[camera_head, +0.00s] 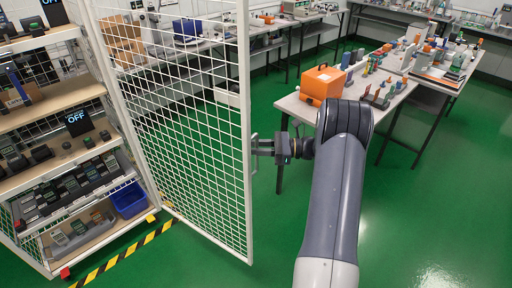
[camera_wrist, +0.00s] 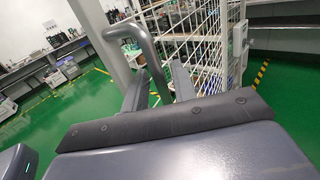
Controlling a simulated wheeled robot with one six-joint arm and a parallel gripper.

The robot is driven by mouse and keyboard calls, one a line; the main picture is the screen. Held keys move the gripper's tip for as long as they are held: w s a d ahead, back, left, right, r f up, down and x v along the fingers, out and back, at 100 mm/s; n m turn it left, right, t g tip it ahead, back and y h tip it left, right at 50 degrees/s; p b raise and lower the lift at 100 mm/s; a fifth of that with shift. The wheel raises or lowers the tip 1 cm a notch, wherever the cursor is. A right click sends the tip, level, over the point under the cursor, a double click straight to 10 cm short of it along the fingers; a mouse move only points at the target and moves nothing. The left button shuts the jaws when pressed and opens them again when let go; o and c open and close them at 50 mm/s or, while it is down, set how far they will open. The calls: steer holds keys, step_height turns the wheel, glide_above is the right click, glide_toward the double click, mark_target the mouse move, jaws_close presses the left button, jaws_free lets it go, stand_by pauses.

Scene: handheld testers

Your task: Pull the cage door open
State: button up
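The cage door (camera_head: 246,200) is a white wire-mesh panel in the head view. It stands swung out at an angle from the cage post, with the shelves exposed to its left. A grey bar handle (camera_head: 254,166) is on its free edge; in the wrist view the handle (camera_wrist: 151,52) is a bent tube. My gripper (camera_head: 264,147) is at the handle. In the wrist view my gripper's fingers (camera_wrist: 158,88) stand apart on either side of the tube, with what look like small gaps. Contact with the handle is hard to tell.
Shelves with handheld testers (camera_head: 72,185) and a blue bin (camera_head: 129,200) stand at the left. Yellow-black tape (camera_head: 125,255) marks the floor there. A workbench (camera_head: 290,103) with an orange case (camera_head: 322,84) stands behind my arm. Green floor (camera_head: 440,215) is clear at the right.

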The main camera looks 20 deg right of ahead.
steer(key=b+v, duration=0.1)
steer(key=v, duration=0.9)
steer(key=shift+s+d, duration=0.15)
steer(key=shift+d, duration=0.15)
steer(key=shift+a, duration=0.1)
steer(key=p+x, duration=0.1)
steer(key=x, duration=0.9)
steer(key=shift+a, duration=0.3)
steer(key=shift+f, duration=0.1)
steer(key=shift+s+a, duration=0.25)
steer(key=shift+a, duration=0.25)
steer(key=shift+d, duration=0.1)
